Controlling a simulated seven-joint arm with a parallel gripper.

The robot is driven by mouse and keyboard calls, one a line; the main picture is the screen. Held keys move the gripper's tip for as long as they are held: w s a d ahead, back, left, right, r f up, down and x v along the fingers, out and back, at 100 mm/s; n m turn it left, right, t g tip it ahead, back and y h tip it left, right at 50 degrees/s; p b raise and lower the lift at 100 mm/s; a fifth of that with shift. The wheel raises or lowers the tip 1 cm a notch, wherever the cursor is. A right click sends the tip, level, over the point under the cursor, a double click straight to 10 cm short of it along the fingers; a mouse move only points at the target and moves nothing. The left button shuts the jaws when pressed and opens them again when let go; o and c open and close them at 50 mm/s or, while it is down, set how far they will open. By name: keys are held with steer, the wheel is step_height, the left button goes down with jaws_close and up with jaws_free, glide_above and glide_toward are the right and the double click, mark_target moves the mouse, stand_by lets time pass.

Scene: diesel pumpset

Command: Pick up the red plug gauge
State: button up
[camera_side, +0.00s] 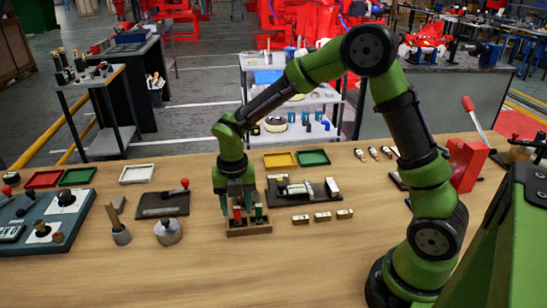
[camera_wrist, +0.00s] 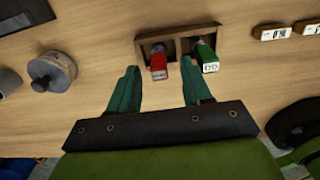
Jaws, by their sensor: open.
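The red plug gauge (camera_wrist: 159,66) stands in the left compartment of a small wooden holder (camera_wrist: 177,32) in the wrist view. A green-topped gauge (camera_wrist: 207,60) stands in the right compartment. In the side view the red plug gauge (camera_side: 237,214) shows small between the fingers, in the holder (camera_side: 250,230). My gripper (camera_side: 241,212) points down over the holder. In the wrist view my gripper (camera_wrist: 161,80) is open, with one finger left of the red gauge and the other near the green one. I cannot tell whether a finger touches either gauge.
A fixture plate with blocks (camera_side: 303,190) lies right of the holder, with small labelled blocks (camera_side: 322,216) in front of it. Left stand a grey round piece (camera_side: 168,232) and a dark plate (camera_side: 162,203). Coloured trays (camera_side: 313,157) lie behind. The front table is clear.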

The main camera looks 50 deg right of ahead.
mark_target(236, 207)
step_height(236, 207, down, 3)
steer(key=shift+w+d+f, duration=0.1)
steer(key=shift+f, duration=0.1)
steer(key=shift+c, duration=0.2)
jaws_close()
steer(key=shift+r, duration=0.1)
step_height(236, 207, up, 9)
steer(key=shift+d+f, duration=0.1)
steer(key=shift+d, duration=0.05)
steer(key=w+d+r+m, duration=0.1)
steer(key=w+d+m, duration=0.5)
steer(key=d, duration=0.3)
steer(key=shift+d, duration=0.2)
